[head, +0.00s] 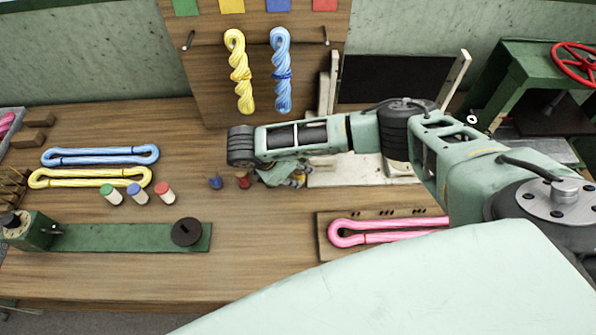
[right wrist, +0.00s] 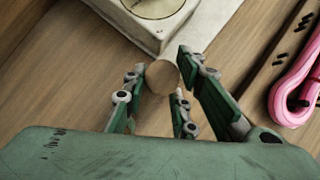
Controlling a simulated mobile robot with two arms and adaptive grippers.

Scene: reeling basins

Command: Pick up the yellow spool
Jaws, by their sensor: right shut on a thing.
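My right gripper (head: 285,176) is low over the wooden bench, below its wrist, just right of a small red spool (head: 243,180) and a small blue spool (head: 215,182). In the right wrist view its green fingers (right wrist: 162,92) are closed around a round, plain wooden spool end (right wrist: 160,77). This fits the yellow spool, but its thread colour is hidden by the fingers and the wrist. I cannot tell whether it still touches the bench. My left gripper is not in view.
A white-based scale (right wrist: 158,22) stands close beyond the gripper. A pink skein (head: 375,232) lies on a board at right. Green, blue and red-capped cylinders (head: 137,193) and two skeins (head: 95,177) lie at left.

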